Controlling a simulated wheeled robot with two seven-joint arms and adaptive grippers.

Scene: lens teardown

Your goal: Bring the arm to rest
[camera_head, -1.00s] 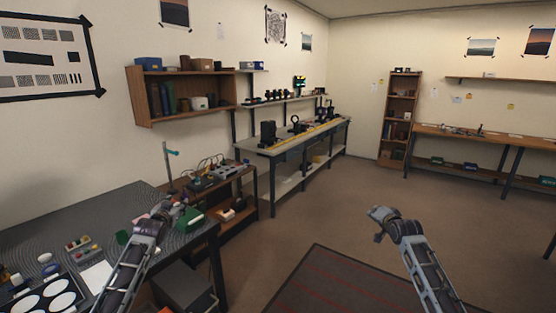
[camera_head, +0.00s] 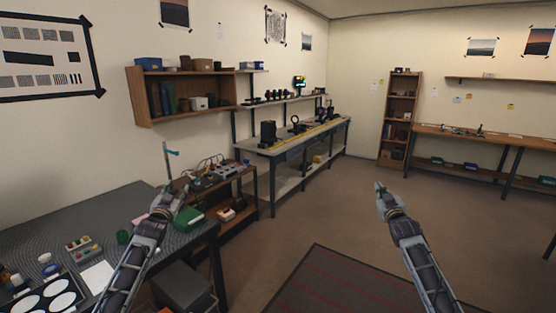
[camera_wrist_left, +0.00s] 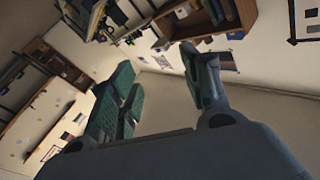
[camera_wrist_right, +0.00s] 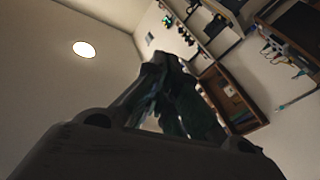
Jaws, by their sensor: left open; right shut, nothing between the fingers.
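My left gripper (camera_head: 168,199) is over the right end of the dark workbench in the head view, raised and tilted. In the left wrist view its two fingers (camera_wrist_left: 165,95) stand wide apart with nothing between them. My right gripper (camera_head: 381,190) is up in the open air over the floor, right of centre in the head view. In the right wrist view its fingers (camera_wrist_right: 165,85) are together, with nothing seen held. Both arms come in from the bottom of the head view.
The dark workbench (camera_head: 65,218) at left holds a tray of white discs (camera_head: 45,298), a paper sheet and small parts. A low shelf unit and a long bench (camera_head: 300,139) stand beyond. The floor (camera_head: 330,215) around my right gripper is clear.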

